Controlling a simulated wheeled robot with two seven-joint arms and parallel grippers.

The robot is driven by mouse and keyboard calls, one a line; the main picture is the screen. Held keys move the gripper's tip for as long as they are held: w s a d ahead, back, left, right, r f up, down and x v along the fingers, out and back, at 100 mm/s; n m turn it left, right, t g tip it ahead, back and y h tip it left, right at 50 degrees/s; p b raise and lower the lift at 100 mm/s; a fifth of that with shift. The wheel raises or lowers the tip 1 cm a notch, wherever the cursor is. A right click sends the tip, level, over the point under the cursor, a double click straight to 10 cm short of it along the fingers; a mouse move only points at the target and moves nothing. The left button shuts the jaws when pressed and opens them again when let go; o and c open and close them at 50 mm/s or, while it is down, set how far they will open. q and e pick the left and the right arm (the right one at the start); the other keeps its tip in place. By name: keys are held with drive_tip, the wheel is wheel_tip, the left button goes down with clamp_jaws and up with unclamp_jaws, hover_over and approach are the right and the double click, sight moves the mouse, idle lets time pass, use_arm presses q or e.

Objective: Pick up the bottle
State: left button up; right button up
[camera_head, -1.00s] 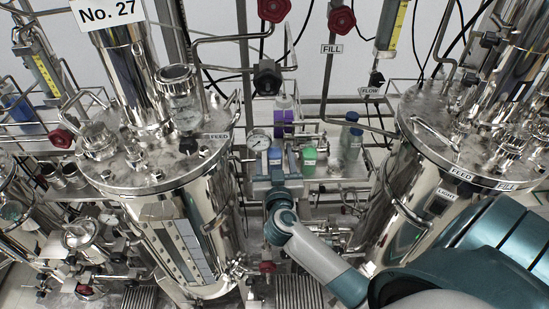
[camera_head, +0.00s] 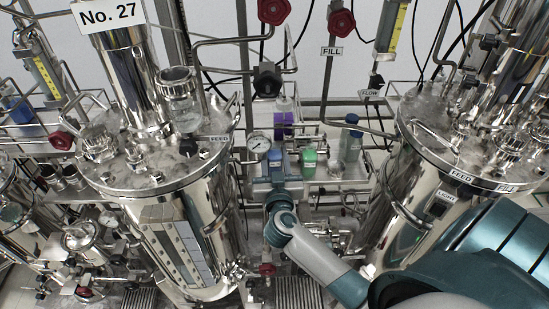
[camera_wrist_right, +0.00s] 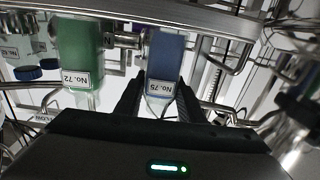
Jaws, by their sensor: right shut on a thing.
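The task does not say which bottle; a blue bottle labelled No. 75 (camera_wrist_right: 163,60) is between the fingers of my right gripper (camera_wrist_right: 158,98) in the right wrist view. The gripper is shut on it. In the head view, my right gripper (camera_head: 274,166) reaches in from the lower right, and the top of the blue bottle (camera_head: 275,154) shows between its fingers. I cannot tell whether the bottle is clear of the shelf. My left gripper is not in view.
A green bottle (camera_head: 309,158) labelled No. 72 stands close to the right of the gripper. A gauge (camera_head: 258,146), pipes and large steel tanks (camera_head: 185,225) crowd both sides.

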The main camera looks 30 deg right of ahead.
drive_tip(key=shift+r, duration=0.5)
drive_tip(key=shift+s+a+r, duration=0.1)
drive_tip(key=shift+s+r, duration=0.05)
drive_tip(key=shift+r, duration=0.05)
drive_tip(key=b+v, duration=0.3)
drive_tip(key=v, duration=1.4)
drive_tip(key=shift+s+a, duration=0.15)
drive_tip(key=shift+s, duration=0.2)
drive_tip(key=shift+w, duration=0.1)
drive_tip(key=w+a+n+t+y+b, duration=0.2)
drive_tip(key=a+n+y, duration=0.4)
drive_tip(key=y, duration=0.3)
drive_tip(key=shift+w+a+b, duration=0.2)
drive_tip(key=shift+a+b, duration=0.15)
drive_tip(key=shift+b, duration=0.25)
